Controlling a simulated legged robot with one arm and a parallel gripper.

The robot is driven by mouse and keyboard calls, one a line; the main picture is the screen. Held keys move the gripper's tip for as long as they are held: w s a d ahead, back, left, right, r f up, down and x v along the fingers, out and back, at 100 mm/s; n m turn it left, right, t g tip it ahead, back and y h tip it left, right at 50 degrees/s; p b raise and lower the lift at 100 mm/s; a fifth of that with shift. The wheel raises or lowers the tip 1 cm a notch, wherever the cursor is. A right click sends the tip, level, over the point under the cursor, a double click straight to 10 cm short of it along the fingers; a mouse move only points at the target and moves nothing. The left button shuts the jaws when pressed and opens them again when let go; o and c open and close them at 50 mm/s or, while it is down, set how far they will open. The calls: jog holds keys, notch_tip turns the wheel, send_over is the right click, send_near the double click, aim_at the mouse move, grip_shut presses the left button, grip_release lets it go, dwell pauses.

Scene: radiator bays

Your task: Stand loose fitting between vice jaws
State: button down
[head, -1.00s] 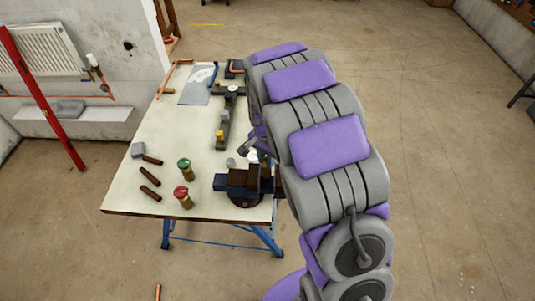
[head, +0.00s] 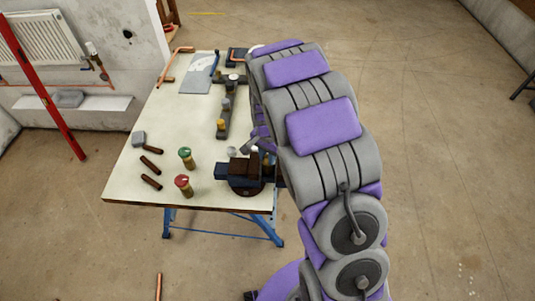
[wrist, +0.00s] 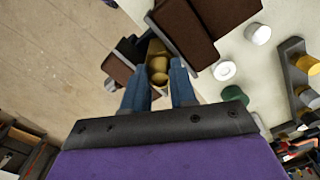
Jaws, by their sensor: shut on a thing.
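In the wrist view my gripper (wrist: 158,84) has its two blue fingers shut on a brass fitting (wrist: 158,66). The fitting is right beside the vice, whose brown jaws (wrist: 184,30) show around it; I cannot tell whether it is between them or touching them. In the head view the blue vice (head: 240,175) with brown jaw blocks stands at the bench's front right corner. My gripper is just behind it there, mostly hidden by my arm.
A red post (head: 40,85) leans left.

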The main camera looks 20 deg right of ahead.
jog(key=c, duration=0.8)
grip_release()
jog(key=shift+d, duration=0.2)
notch_tip(320, 180, up, 17)
jog(key=shift+r+p, duration=0.2)
jog(key=shift+p, duration=0.35)
